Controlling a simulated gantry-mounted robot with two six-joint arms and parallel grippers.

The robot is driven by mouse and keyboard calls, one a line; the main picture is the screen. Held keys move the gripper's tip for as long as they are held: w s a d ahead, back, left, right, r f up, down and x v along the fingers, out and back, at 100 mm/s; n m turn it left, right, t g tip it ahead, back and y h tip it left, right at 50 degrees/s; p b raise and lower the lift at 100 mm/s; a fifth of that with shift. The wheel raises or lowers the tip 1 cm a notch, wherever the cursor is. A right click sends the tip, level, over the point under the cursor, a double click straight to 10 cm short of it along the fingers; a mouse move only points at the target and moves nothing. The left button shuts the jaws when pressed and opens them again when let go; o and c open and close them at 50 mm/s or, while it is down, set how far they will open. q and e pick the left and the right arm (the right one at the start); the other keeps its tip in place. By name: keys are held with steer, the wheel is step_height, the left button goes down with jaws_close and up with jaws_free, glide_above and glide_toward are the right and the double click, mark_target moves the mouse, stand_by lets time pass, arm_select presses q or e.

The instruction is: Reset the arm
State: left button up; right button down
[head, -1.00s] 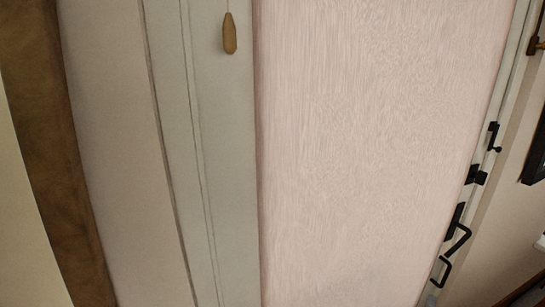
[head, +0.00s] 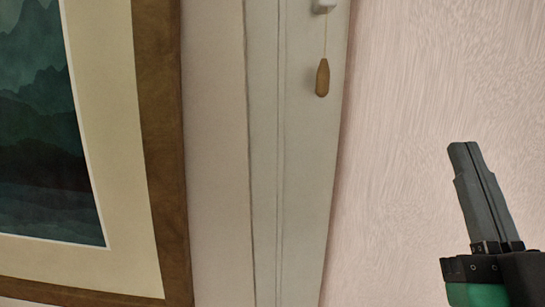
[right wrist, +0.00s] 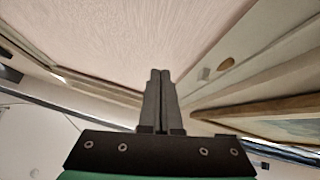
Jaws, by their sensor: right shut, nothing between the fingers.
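My right gripper (head: 466,148) is at the lower right of the head view, in front of a pale pink wood-grained panel (head: 425,70). Its two dark fingers are pressed together and point up, with nothing between them. In the right wrist view the shut fingers (right wrist: 160,74) point up the picture towards the same pink surface. My left gripper does not show in either view.
A brown-framed picture (head: 165,130) hangs at the left of the head view. A pale grey vertical trim (head: 295,200) stands between it and the panel. A wooden pull (head: 322,78) hangs on a cord from a small white fitting (head: 324,6).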

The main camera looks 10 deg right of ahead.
steer(key=s+a+r+n+t+y+p, duration=0.2)
steer(key=s+a+r+y, duration=0.35)
steer(key=y, duration=0.35)
step_height(320, 180, up, 36)
steer(key=w+f+p, duration=0.1)
steer(key=p, duration=3.5)
step_height(320, 180, down, 31)
steer(key=b, duration=3.1)
steer(key=shift+w, duration=0.15)
steer(key=shift+r, duration=0.1)
